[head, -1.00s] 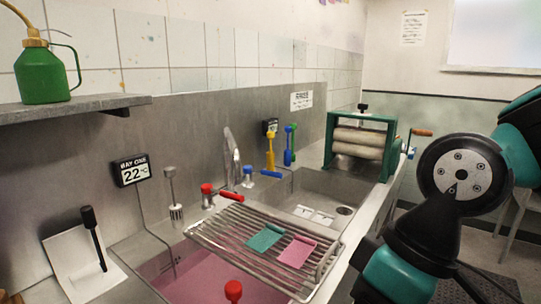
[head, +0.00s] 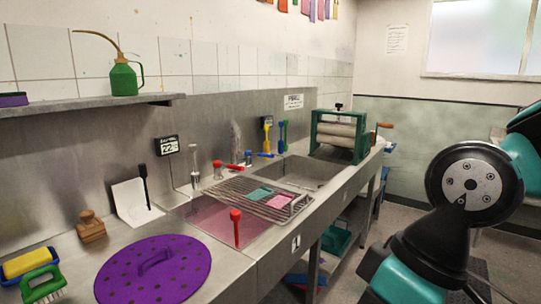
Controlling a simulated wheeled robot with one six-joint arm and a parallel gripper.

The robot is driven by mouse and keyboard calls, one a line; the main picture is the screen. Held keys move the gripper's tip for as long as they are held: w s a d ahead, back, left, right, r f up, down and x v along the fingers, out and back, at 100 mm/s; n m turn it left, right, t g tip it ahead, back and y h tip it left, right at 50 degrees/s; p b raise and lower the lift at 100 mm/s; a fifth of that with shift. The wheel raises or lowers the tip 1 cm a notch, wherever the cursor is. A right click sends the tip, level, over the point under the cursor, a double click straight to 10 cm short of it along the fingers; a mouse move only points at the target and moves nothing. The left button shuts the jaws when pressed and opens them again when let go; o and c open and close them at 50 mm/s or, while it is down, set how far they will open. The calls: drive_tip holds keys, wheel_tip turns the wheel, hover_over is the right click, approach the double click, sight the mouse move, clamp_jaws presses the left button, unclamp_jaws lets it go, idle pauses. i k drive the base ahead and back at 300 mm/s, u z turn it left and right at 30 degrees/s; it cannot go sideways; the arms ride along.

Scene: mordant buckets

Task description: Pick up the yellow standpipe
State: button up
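The yellow standpipe (head: 267,138) stands upright at the back of the sink unit, against the grey splashback, near the far basin (head: 318,173). It is small in the head view, and its lower end is hard to make out. A blue and green upright piece (head: 283,137) stands just right of it. Only black and teal links of my arm show at the right of the view. My gripper is out of view.
A wire rack (head: 240,196) holding teal and pink pieces lies over the near basin of pink liquid (head: 212,218). A red-topped rod (head: 236,226) stands at its front. A purple lid (head: 190,262), brushes and a stamp lie front left. A green-framed roller press (head: 338,135) stands beyond.

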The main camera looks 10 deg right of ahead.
sight(266, 127)
drive_tip(key=z, duration=1.05)
drive_tip(key=i, duration=2.3)
drive_tip(key=u, duration=1.25)
drive_tip(key=i, duration=0.8)
drive_tip(key=u, duration=0.95)
